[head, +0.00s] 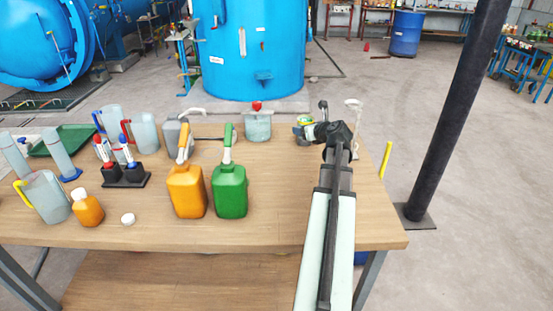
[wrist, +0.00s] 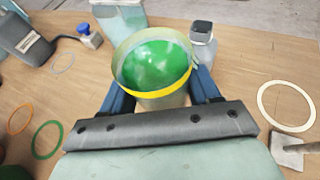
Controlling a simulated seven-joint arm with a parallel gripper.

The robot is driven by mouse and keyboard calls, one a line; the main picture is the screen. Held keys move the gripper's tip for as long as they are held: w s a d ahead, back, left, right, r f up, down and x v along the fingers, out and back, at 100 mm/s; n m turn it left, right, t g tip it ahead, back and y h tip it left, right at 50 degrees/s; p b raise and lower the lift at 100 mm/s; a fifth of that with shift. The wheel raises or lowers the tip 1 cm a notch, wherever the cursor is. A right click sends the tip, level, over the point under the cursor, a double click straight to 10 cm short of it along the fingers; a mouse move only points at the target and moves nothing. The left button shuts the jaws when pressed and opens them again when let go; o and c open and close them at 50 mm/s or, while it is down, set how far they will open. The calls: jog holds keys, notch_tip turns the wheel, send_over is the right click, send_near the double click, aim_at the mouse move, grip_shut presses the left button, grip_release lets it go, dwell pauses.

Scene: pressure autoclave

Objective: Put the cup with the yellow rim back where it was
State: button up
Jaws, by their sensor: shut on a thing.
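The cup with the yellow rim (wrist: 153,92) holds green liquid, its open top facing the wrist camera. My gripper (wrist: 160,92) is shut on it, with one blue finger on each side. In the head view the cup (head: 304,122) is small, near the back right of the table, partly hidden by my gripper (head: 316,131). I cannot tell whether its base touches the table. A white ring (wrist: 262,104) lies on the table to the right, with nothing standing in it. A thin grey ring (wrist: 64,71) lies to the left.
Behind the cup are a clear bottle with a dark cap (wrist: 201,45) and a beaker (head: 258,127). A stand (head: 353,104) is to its right. An orange canister (head: 187,192) and green canister (head: 230,192) stand left of my arm.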

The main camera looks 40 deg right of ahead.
aim_at(277, 158)
jog(key=w+a+n+y, duration=0.7)
jog(key=w+n+y, duration=0.1)
jog(key=y, duration=0.1)
jog(key=shift+y, duration=0.3)
jog(key=shift+s+f, duration=0.1)
jog(key=shift+f, duration=4.9)
jog(key=shift+f, duration=0.15)
jog(key=o, duration=1.1)
jog(key=shift+s+d+r, duration=0.1)
jog(key=shift+s+r, duration=0.05)
jog(key=shift+r, duration=0.1)
jog(key=v, duration=1.1)
jog(key=shift+s+d+r, duration=0.1)
jog(key=shift+s+r, duration=0.05)
jog(key=shift+s, duration=0.1)
